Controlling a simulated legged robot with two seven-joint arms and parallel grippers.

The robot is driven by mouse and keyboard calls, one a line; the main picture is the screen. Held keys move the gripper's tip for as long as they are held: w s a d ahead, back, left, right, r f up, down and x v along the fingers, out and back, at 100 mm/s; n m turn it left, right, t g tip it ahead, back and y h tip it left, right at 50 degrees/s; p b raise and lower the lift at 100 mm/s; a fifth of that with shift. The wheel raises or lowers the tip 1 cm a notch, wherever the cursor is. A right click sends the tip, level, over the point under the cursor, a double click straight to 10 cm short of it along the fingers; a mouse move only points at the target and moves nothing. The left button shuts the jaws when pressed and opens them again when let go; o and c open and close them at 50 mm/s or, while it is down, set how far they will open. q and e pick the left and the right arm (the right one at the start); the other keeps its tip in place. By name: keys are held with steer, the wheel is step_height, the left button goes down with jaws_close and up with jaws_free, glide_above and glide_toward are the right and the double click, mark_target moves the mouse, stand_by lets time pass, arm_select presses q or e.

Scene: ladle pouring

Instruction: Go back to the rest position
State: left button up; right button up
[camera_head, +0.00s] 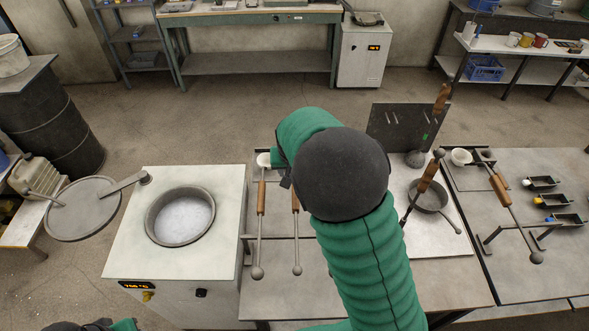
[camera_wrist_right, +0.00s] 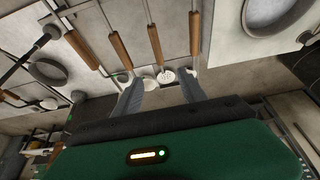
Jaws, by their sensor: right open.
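My right gripper shows in the right wrist view (camera_wrist_right: 161,88) with its two grey fingers spread apart and nothing between them. Ladles with wooden handles, one of them here (camera_wrist_right: 155,42), lie beyond the fingertips. In the head view my right arm bends over the table and hides most of its own gripper. Two ladles, one here (camera_head: 259,225), lie left of that arm. Part of my left gripper (camera_head: 92,326) shows at the bottom left edge, cut off by the frame; its fingers are unclear.
A white furnace with a round crucible (camera_head: 180,217) stands left, its lid (camera_head: 82,208) swung aside. A dark pan (camera_head: 430,196) sits on a white board right of my arm. Small moulds (camera_head: 551,200) lie on the right table. The floor behind is mostly clear.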

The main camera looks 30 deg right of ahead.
arm_select(q)
steer(key=shift+a+f, duration=0.15)
steer(key=shift+a, duration=0.1)
arm_select(e)
steer(key=shift+a+f, duration=0.1)
steer(key=shift+a, duration=0.15)
arm_select(q)
steer(key=s+b+x, duration=0.2)
steer(key=b+x, duration=0.9)
steer(key=shift+s+f+b, duration=0.2)
steer(key=shift+f+b, duration=0.2)
steer(key=shift+f, duration=0.1)
arm_select(e)
steer(key=s+a+f+n+y, duration=0.1)
steer(key=s+a+f+n, duration=0.2)
steer(key=s+a+f, duration=0.3)
steer(key=s+a+f+n+g+y, duration=0.1)
steer(key=s+a+f+n, duration=0.2)
steer(key=s, duration=0.9)
steer(key=a+f, duration=0.3)
steer(key=f, duration=0.2)
steer(key=shift+s+a+f, duration=0.35)
arm_select(q)
steer(key=shift+d, duration=0.1)
steer(key=shift+s+d+r, duration=0.1)
steer(key=shift+d, duration=0.1)
arm_select(e)
steer(key=shift+d, duration=0.25)
